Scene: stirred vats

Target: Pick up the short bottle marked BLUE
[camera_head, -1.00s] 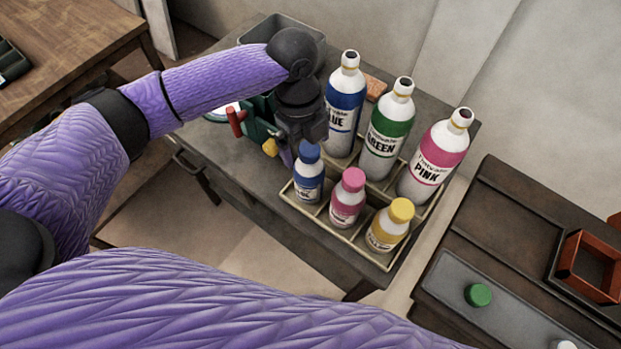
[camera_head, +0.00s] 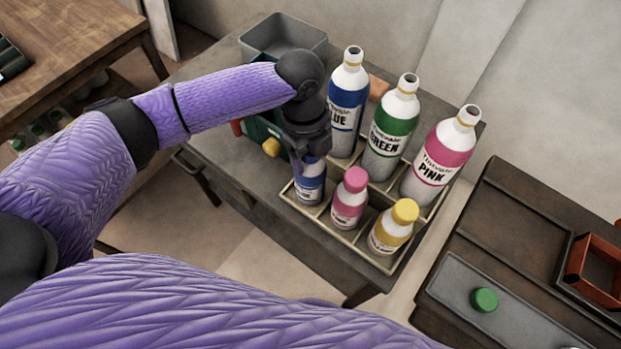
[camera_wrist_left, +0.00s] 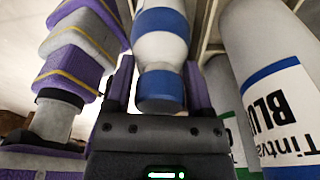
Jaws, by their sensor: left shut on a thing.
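The short bottle marked BLUE (camera_head: 309,186) stands in the front left compartment of the divided tray (camera_head: 345,237). My left gripper (camera_head: 308,157) is over its top and shut on it, hiding most of its blue cap. In the left wrist view the blue cap (camera_wrist_left: 160,88) and the white shoulder of the bottle show between the two purple fingers. The bottle looks upright in its compartment. My right gripper is in neither view.
A short pink-capped bottle (camera_head: 350,199) and a short yellow-capped bottle (camera_head: 393,226) stand beside it in the tray. Tall bottles BLUE (camera_head: 346,105), GREEN (camera_head: 391,130) and PINK (camera_head: 440,158) stand behind. A grey bin (camera_head: 283,38) is at the back left.

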